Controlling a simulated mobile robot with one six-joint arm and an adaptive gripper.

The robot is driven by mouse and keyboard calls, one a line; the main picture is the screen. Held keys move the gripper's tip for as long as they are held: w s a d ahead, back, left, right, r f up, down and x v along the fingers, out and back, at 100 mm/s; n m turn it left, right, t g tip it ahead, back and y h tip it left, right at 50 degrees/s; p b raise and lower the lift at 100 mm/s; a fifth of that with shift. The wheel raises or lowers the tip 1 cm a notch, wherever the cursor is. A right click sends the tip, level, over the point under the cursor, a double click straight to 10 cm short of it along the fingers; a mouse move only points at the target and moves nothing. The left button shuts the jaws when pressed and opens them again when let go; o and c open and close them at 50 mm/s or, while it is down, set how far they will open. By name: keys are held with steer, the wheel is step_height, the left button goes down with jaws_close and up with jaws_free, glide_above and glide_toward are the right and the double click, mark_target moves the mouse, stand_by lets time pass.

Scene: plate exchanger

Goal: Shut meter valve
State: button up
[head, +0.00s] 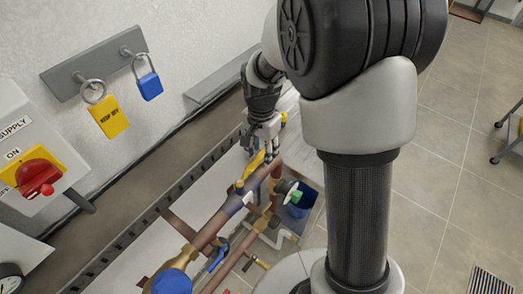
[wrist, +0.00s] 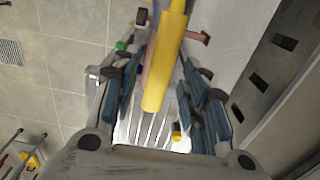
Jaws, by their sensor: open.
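A yellow lever handle (head: 253,165) sits on a valve on the copper-coloured pipe, just below my gripper (head: 262,138) in the head view. In the wrist view the yellow lever (wrist: 165,75) runs lengthwise between the two blue-grey fingers of my gripper (wrist: 159,72). The fingers are open, one on each side of the lever, with gaps visible. I cannot tell which valve is the meter valve, as no label for it shows. The far end of the lever and its pivot are partly hidden.
A blue lever (head: 217,258), a green knob (head: 295,197) and a blue round part (head: 172,282) lie along the pipes. A yellow tag (head: 108,116) and a blue padlock (head: 150,86) hang on the wall. A red rotary switch (head: 39,176) is at left. Tiled floor is open at right.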

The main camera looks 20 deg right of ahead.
steer(key=shift+c, duration=0.2)
jaws_close()
stand_by(0.3)
